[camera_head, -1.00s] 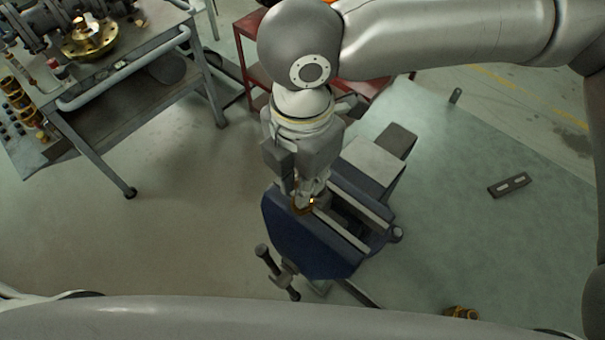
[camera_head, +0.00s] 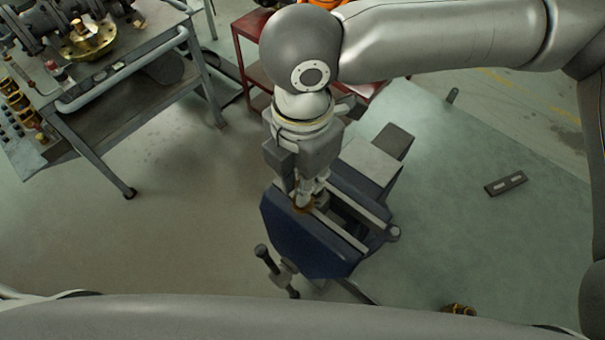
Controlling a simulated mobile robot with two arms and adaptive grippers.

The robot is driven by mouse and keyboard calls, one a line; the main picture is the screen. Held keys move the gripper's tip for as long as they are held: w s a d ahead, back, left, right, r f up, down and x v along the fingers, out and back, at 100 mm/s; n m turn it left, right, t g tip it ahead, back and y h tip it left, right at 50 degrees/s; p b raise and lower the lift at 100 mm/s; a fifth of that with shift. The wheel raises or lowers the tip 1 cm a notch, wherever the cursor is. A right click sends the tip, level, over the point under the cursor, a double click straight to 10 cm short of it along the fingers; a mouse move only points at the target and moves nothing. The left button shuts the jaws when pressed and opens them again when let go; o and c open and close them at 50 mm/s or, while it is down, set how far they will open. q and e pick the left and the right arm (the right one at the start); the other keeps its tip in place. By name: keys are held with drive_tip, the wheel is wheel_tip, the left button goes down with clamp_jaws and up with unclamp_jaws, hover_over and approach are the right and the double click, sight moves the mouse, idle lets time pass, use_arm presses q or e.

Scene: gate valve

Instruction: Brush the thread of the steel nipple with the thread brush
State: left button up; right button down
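My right gripper (camera_head: 305,188) points down over the jaws of a blue vise (camera_head: 300,240). Its fingers look closed around a small piece with a brownish-orange ring at its lower end, which looks like the thread brush (camera_head: 303,206). The ring sits right at the vise's left jaw. The steel nipple cannot be made out clearly; the gripper and the ring cover that spot. Whether brush and nipple touch cannot be told. My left gripper is not in view.
The vise stands on a greenish bench top (camera_head: 450,220). A slotted dark metal bar (camera_head: 506,184) and a brass-coloured fitting (camera_head: 459,309) lie on it. A grey workbench (camera_head: 110,95) with valve parts is at upper left. A red cart (camera_head: 250,55) stands behind.

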drive_tip(key=shift+w+d, duration=0.15)
drive_tip(key=shift+w, duration=0.05)
idle(0.5)
